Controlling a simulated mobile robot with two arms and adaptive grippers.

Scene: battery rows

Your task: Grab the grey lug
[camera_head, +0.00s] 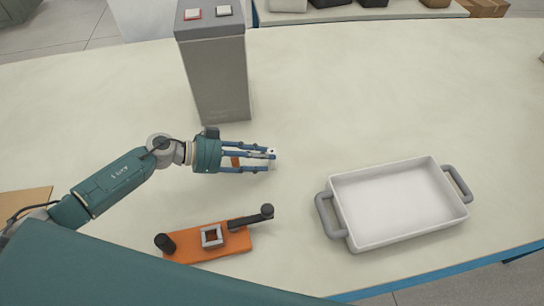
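My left gripper (268,157) reaches in from the left above the table, its blue fingers spread apart and pointing right. A small white piece with a dark dot (272,152) shows at the fingertips, and an orange patch (236,162) shows between the fingers. The fingers partly hide these, and I cannot tell whether they touch. A grey square frame piece (211,236) sits on an orange plate (190,254) nearer to me, below the gripper in the picture. I cannot tell for sure which piece is the grey lug. My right gripper is not in view.
The orange plate bears a black knob (165,243) and a dark crank handle (250,217). An empty white tray (398,203) with grey handles stands at right. A tall grey box (217,78) with two switches stands behind the gripper. The table's back right is clear.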

